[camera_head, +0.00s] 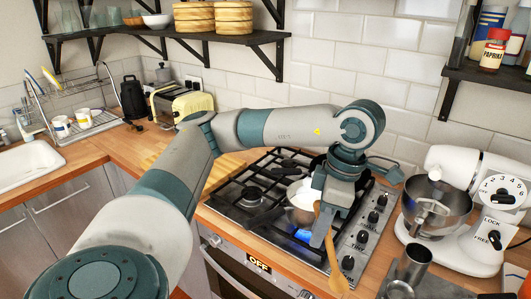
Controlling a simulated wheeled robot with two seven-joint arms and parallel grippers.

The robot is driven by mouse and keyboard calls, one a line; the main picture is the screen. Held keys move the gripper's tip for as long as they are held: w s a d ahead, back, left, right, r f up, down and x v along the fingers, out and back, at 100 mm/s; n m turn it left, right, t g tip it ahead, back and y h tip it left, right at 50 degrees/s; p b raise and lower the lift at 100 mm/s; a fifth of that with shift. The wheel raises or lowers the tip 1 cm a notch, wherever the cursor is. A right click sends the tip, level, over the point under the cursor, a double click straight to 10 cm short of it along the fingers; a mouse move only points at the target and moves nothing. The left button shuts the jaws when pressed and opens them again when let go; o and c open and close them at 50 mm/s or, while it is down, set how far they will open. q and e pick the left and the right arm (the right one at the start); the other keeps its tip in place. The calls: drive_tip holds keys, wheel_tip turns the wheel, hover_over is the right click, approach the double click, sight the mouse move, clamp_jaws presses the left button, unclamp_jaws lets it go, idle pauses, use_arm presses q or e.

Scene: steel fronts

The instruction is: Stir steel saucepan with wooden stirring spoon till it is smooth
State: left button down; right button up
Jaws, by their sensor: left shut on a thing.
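The steel saucepan (297,215) stands on a front burner of the black gas hob, with a blue flame under it. Something white shows inside it. My left gripper (322,232) is over the saucepan's right side, pointing down, shut on the wooden stirring spoon (329,255). The spoon is tilted. Its wide end shows low in front of the hob's knobs, and its narrow end is up by the gripper beside the pan. My gripper and wrist hide part of the pan. I cannot tell whether the spoon touches the pan. My right gripper is not in view.
A stand mixer (465,215) with a steel bowl stands right of the hob (245,205). A grey metal cup (411,264) is at the front right. A toaster (182,104) and dish rack (77,110) are at the back left. The wooden counter between sink and hob looks mostly clear.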

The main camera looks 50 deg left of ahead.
use_arm(q)
drive_tip(key=s+a+r+n+h+p, duration=0.1)
drive_tip(key=s+a+r+n+h, duration=0.1)
drive_tip(key=r+n, duration=0.5)
drive_tip(key=s+a+r+n+h+p, duration=0.1)
drive_tip(key=s+a+r+n, duration=0.3)
drive_tip(key=n, duration=1.2)
drive_tip(key=a+r+h, duration=0.1)
drive_tip(key=a+r, duration=0.2)
drive_tip(key=r, duration=0.1)
drive_tip(key=shift+s+h+p, duration=0.35)
drive_tip(key=shift+s+h, duration=0.05)
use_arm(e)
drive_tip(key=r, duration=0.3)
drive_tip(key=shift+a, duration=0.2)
use_arm(q)
drive_tip(key=shift+w+r, duration=0.1)
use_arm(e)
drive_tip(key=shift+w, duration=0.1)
